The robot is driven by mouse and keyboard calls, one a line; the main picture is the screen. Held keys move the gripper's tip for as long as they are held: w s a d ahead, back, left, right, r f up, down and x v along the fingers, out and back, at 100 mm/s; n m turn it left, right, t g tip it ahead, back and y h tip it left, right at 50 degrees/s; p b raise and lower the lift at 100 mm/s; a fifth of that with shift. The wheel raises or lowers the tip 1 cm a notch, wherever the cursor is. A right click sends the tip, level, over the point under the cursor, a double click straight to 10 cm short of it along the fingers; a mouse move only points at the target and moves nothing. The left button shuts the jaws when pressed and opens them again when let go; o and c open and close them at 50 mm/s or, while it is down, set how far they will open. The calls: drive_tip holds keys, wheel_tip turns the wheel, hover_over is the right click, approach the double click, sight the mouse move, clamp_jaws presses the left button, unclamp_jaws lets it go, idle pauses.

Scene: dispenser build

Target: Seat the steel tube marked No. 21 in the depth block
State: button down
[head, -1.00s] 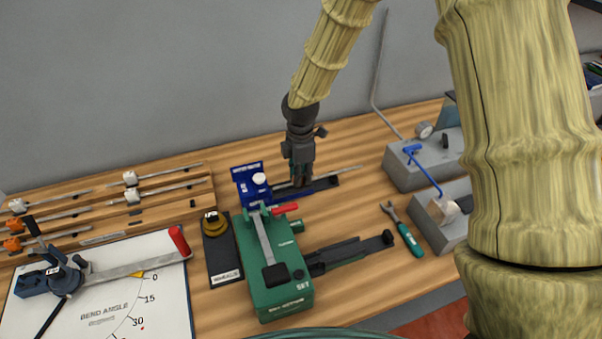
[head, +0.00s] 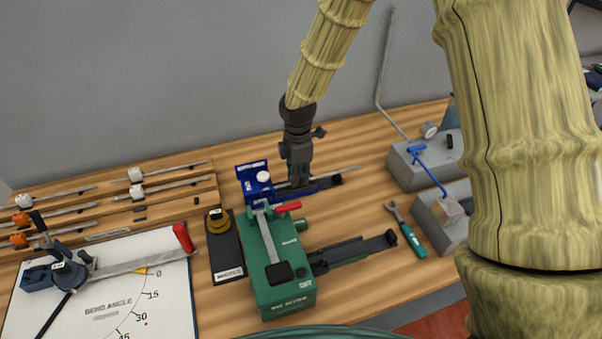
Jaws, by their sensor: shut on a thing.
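My gripper (head: 299,184) is shut on a thin steel tube (head: 343,170), whose right part sticks out past the fingers. The tube lies roughly level, just above or on a low dark rail. Its left end points at the blue block (head: 252,173), which has a white knob on top and seems to be the depth block. The fingers and the block hide that end, so I cannot tell whether it is inside the block. The tube's number is too small to read.
A green machine (head: 280,285) with a red-tipped lever stands in front of the blue block. A wooden rack (head: 105,205) of rods is at left, behind a bend-angle board (head: 150,320). A green-handled wrench (head: 413,240) and grey blocks (head: 440,218) are at right.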

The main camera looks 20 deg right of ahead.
sight(287, 183)
drive_tip(key=shift+a, duration=1.6)
drive_tip(key=c, duration=0.9)
unclamp_jaws()
drive_tip(key=shift+c, duration=0.2)
drive_tip(key=shift+r+p, duration=0.15)
drive_tip(key=shift+p, duration=0.15)
drive_tip(key=shift+r+p, duration=2.75)
drive_tip(key=shift+r, duration=0.6)
